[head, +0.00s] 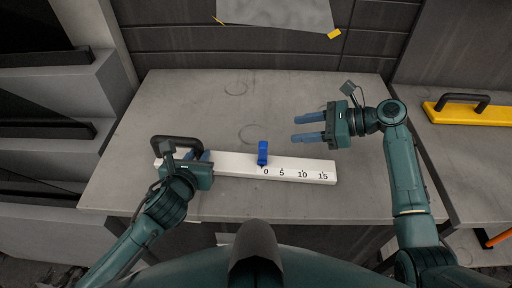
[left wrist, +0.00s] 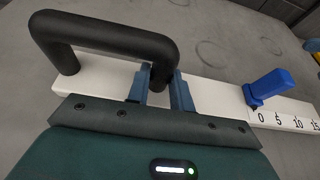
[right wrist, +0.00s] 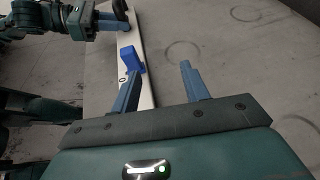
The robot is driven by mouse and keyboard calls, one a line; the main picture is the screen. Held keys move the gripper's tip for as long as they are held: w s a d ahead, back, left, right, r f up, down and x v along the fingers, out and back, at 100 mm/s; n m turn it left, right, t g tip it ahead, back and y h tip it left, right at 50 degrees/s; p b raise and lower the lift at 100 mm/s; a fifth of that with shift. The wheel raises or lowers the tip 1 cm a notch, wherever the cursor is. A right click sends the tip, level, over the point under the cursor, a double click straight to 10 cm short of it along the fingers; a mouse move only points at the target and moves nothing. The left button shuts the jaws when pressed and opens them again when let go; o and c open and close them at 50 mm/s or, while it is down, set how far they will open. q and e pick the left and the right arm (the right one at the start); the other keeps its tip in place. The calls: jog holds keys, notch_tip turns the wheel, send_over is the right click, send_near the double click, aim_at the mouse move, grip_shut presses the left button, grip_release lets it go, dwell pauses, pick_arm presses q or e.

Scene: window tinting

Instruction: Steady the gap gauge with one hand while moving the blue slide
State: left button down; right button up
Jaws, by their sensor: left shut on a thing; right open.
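The gap gauge (head: 225,165) is a long white bar lying on the table, with a black handle at its left end and a scale marked 0, 5, 10, 15 toward its right. The blue slide (head: 263,152) stands up from the bar near the 0 mark; it also shows in the left wrist view (left wrist: 268,87) and the right wrist view (right wrist: 130,59). My left gripper (left wrist: 160,90) is shut on the right leg of the black handle (left wrist: 105,38). My right gripper (head: 308,127) is open and empty, above the table, right of and behind the slide, fingers pointing left.
The grey table (head: 190,100) is clear behind the gauge. A yellow tool with a black handle (head: 470,110) lies on a surface at the right. A grey sheet with yellow corners (head: 275,14) is at the back wall. Grey shelving (head: 70,90) stands at the left.

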aim_at(263, 152)
jog(key=s, duration=0.1)
jog(key=s+g, duration=0.1)
jog(key=s, duration=0.1)
jog(key=shift+s+a+r+n+g+y, duration=0.2)
jog(key=shift+a+n+g+y, duration=0.1)
jog(key=shift+n, duration=0.1)
jog(key=shift+s+a, duration=0.15)
jog(key=shift+s, duration=0.1)
jog(key=x, duration=1.1)
jog(key=shift+a+f, duration=0.2)
jog(key=shift+a, duration=0.1)
grip_shut()
